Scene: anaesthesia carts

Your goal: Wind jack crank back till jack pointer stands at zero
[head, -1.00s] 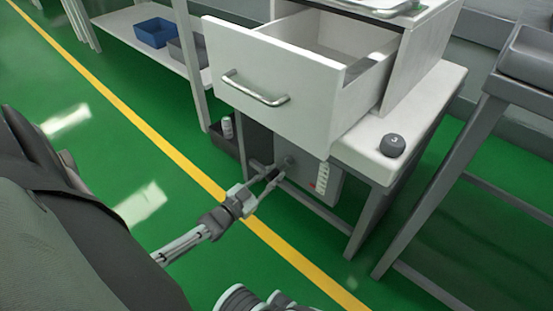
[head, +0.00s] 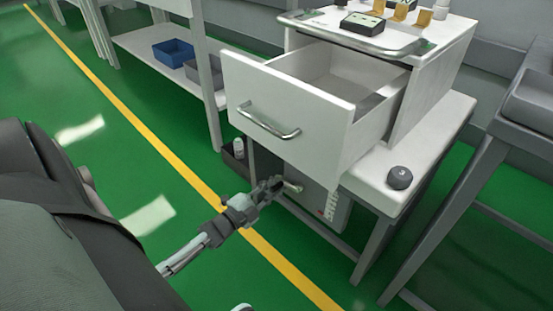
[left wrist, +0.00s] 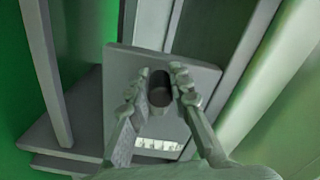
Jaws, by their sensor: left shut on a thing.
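The jack is a grey box (head: 342,214) low under the cart's open drawer; its plate also shows in the left wrist view (left wrist: 203,80). A white scale strip (head: 331,206) runs down its front, with a small red mark beside it. The strip also shows in the left wrist view (left wrist: 158,147), where its pointer is too small to read. My left gripper (head: 273,186) is at the crank in front of the box. In the left wrist view its fingers (left wrist: 160,92) are shut on the dark round crank handle (left wrist: 159,87). The crank arm is mostly hidden.
The open drawer (head: 285,115) overhangs the jack closely. A grey knob (head: 399,178) sits on the white ledge to the right. A dark bin (head: 236,160) stands just left of the jack, below a shelf with a blue tray (head: 173,52). The green floor in front is clear.

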